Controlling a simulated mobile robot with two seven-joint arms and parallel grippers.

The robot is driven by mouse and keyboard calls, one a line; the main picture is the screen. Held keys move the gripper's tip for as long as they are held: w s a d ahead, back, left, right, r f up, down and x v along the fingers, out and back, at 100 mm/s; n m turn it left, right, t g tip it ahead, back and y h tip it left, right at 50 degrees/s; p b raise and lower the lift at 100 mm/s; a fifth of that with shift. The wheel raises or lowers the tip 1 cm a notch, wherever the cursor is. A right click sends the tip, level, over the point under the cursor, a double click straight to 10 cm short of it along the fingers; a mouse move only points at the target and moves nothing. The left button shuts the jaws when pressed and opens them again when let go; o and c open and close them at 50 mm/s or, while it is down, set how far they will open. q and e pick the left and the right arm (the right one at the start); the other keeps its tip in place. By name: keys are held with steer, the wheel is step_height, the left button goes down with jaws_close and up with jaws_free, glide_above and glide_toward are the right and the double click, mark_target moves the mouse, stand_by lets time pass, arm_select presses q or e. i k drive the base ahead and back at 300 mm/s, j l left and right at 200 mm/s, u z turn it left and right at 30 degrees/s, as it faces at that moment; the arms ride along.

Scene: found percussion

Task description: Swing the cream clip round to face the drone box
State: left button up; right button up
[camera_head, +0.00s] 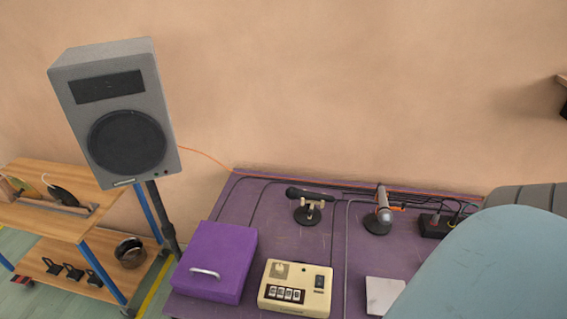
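The cream clip (309,203) sits on a short stand with a round black base (306,216) on the purple table. It holds a dark microphone (308,195) lying nearly level, its thicker head to the left. A cream box (296,287) with a knob, a row of switches and a dark panel is at the table's front, below the clip in the picture; it may be the drone box, but I cannot read a label. The microphone does not point at this cream box. Neither gripper shows; a blue-grey part, likely my arm, fills the lower right.
A purple box with a handle (217,261) is left of the cream box. A silver microphone (384,205) with an orange clip stands to the right. A pale square pad (383,294) lies at front. A grey speaker (119,112) stands left. Cables run along the back.

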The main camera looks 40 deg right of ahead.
mark_target(309, 211)
steer(key=i+j+z, duration=0.2)
steer(key=z, duration=0.3)
steer(key=i+j+z, duration=0.15)
steer(key=j+z, duration=0.35)
steer(key=l, duration=0.1)
